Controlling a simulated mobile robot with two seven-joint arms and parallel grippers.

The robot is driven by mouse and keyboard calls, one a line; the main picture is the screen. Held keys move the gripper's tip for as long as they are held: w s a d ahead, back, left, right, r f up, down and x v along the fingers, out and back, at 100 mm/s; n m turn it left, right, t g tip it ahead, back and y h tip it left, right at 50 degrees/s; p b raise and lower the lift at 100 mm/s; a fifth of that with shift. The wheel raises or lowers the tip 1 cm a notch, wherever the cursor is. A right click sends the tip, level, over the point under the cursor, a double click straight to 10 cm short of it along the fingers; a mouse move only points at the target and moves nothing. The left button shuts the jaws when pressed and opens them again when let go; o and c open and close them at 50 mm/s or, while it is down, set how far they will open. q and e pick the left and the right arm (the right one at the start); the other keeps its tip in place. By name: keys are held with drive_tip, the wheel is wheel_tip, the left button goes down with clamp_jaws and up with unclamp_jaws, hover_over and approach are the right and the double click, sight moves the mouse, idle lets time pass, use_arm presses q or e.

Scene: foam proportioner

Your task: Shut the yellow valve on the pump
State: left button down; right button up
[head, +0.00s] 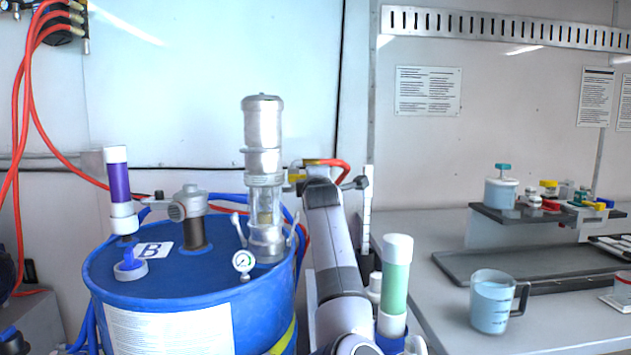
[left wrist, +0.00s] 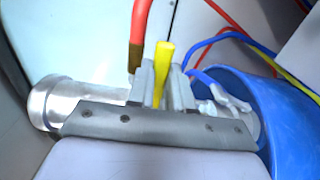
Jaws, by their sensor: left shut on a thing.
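The silver pump (head: 263,150) stands upright on the blue drum (head: 190,290) in the head view. The yellow valve handle (left wrist: 162,75) sits between the grey fingers of my left gripper (left wrist: 160,92) in the left wrist view, and the fingers are shut on it. The pump body (left wrist: 55,102) lies across that view, partly hidden behind the gripper. In the head view my arm reaches up to the pump's right side. A small yellow patch (head: 297,178) shows there, and the fingers are mostly hidden by the arm. My right gripper is not in view.
A red hose (left wrist: 142,20) with a brass end stands close beside the gripper. A pressure gauge (head: 243,262) and a purple tube (head: 118,183) are on the drum. A green tube (head: 396,275) stands right of my arm. The bench holds a jug (head: 490,305).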

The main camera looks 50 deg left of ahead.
use_arm(q)
drive_tip(key=c, duration=1)
unclamp_jaws()
drive_tip(key=shift+s+d, duration=0.1)
drive_tip(key=shift+b+v, duration=0.65)
drive_tip(key=shift+v, duration=2.8)
